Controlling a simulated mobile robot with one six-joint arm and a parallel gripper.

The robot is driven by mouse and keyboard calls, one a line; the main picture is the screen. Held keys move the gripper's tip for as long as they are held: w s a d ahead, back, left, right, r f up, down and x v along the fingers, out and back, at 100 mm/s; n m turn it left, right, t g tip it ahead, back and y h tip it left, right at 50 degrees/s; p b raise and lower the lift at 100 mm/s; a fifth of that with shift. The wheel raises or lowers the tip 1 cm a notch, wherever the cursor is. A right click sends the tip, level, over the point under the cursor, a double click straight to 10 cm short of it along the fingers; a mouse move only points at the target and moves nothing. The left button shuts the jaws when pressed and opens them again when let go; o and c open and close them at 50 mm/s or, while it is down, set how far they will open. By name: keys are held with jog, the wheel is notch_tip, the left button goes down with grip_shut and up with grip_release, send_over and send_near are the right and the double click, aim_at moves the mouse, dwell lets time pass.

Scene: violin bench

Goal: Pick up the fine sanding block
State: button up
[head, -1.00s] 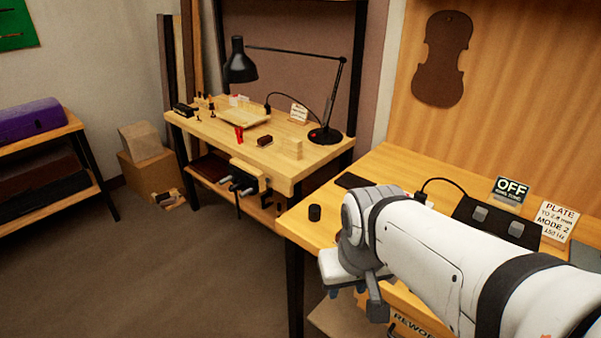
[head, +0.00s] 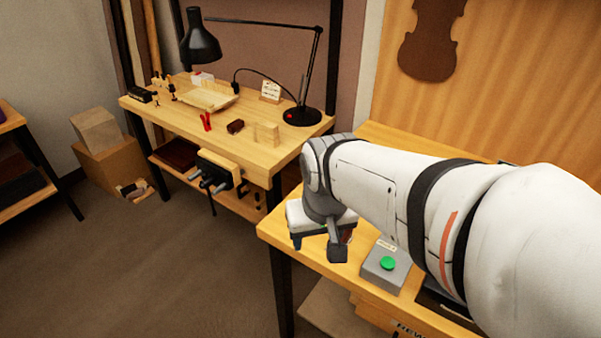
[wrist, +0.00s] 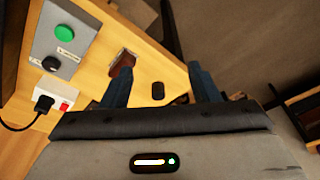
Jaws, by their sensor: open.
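My gripper (head: 316,240) is over the left corner of the near bench, and its two blue fingers stand apart in the wrist view (wrist: 158,68) with nothing held between them. A reddish-brown block (wrist: 122,62) with a paler side lies on the bench in the wrist view, by the left fingertip and apart from it as far as I can tell. A small part of a reddish thing (head: 347,237) shows beside my gripper in the head view. Another dark red-brown block (head: 235,126) sits on the back bench. No label shows which block is fine.
A small black round thing (wrist: 158,90) stands on the near bench between the fingers in view. A grey box with a green button (head: 387,265) is right of my gripper. The back bench (head: 250,155) holds a black lamp (head: 301,115) and a pale block (head: 266,133).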

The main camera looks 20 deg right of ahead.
jog(key=shift+o, duration=0.2)
jog(key=w+d+f+m+g+p, duration=0.1)
jog(key=w+d+f+m, duration=0.1)
jog(key=w+d+m, duration=0.2)
jog(key=shift+w+f+p, duration=0.35)
jog(key=shift+w, duration=0.85)
jog(key=w+d+f+m, duration=0.1)
jog(key=d+f, duration=0.1)
jog(key=w+d+f+m+g+p, duration=0.1)
jog(key=w+d+f+m, duration=0.2)
jog(key=d+f+m, duration=0.1)
jog(key=shift+w+d, duration=0.2)
jog(key=f, duration=0.2)
jog(key=f+p, duration=0.1)
jog(key=f, duration=0.5)
jog(key=shift+w+d+f, duration=0.1)
jog(key=shift+w+d, duration=0.1)
jog(key=shift+d, duration=0.1)
jog(key=c, duration=1.1)
notch_tip(320, 180, up, 10)
jog(key=shift+r, duration=0.1)
